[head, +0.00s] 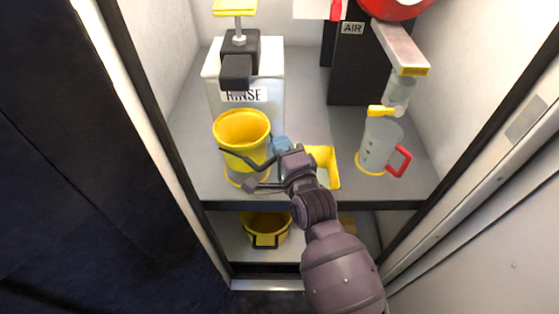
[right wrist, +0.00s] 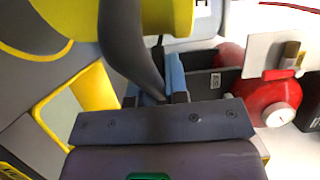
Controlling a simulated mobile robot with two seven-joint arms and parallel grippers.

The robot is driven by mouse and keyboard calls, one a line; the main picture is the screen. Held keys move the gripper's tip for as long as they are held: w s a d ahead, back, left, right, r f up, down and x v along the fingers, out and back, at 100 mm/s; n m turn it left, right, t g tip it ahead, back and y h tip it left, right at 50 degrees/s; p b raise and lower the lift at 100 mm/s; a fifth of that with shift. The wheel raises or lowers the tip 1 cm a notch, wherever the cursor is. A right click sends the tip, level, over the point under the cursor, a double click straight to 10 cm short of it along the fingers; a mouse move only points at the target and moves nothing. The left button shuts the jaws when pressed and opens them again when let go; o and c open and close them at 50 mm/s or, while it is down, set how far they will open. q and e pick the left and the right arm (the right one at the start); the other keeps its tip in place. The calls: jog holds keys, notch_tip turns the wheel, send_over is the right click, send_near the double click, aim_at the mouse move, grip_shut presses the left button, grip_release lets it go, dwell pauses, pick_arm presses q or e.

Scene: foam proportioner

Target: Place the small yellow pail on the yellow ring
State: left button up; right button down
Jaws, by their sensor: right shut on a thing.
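The small yellow pail (head: 240,134) hangs upright at the left of the upper shelf, in front of the white RINSE container. My right gripper (head: 279,152) is at its right side, shut on the pail's dark handle. In the right wrist view the handle passes between the blue fingers (right wrist: 155,90), and part of the pail (right wrist: 168,18) shows at the top. A yellow ring (head: 234,182) shows just below the pail on the shelf, mostly hidden by pail and gripper. I cannot tell whether the pail touches the shelf. My left gripper is not in view.
A clear pitcher (head: 378,146) with a red handle stands at the right on another yellow ring. A yellow square frame (head: 334,173) lies close to my right wrist. The RINSE container (head: 271,73) stands behind. Another yellow pail (head: 265,238) sits on the lower shelf.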

pick_arm(q)
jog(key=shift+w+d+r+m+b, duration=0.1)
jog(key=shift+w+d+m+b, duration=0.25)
jog(key=shift+b, duration=0.5)
pick_arm(e)
notch_tip(320, 180, down, 4)
jog(key=shift+f, duration=0.25)
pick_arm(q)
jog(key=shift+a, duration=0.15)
pick_arm(e)
jog(key=shift+f, duration=0.2)
jog(key=c, duration=1.1)
grip_release()
